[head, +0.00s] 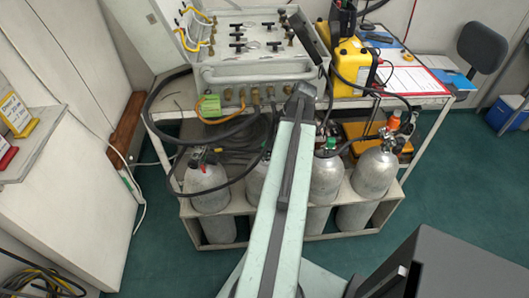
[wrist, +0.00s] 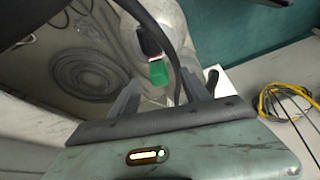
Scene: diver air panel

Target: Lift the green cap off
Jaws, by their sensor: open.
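A green cap (wrist: 158,72) shows in the wrist view beside a black and red valve part (wrist: 148,42) on a grey cylinder. My gripper (wrist: 161,78) is open, and the cap appears between its fingertips in the picture. I see no contact, and the depth between them is hard to judge. In the head view a green cap (head: 331,143) sits on a grey cylinder (head: 326,178) just right of my arm. I cannot tell whether it is the same cap.
A black hose (wrist: 166,40) passes close by the cap. Other cylinders (head: 207,186) stand in the rack under the bench. The air panel (head: 262,75) is above. Coiled hose (wrist: 85,75) lies to the left, and a yellow cable coil (wrist: 285,100) to the right.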

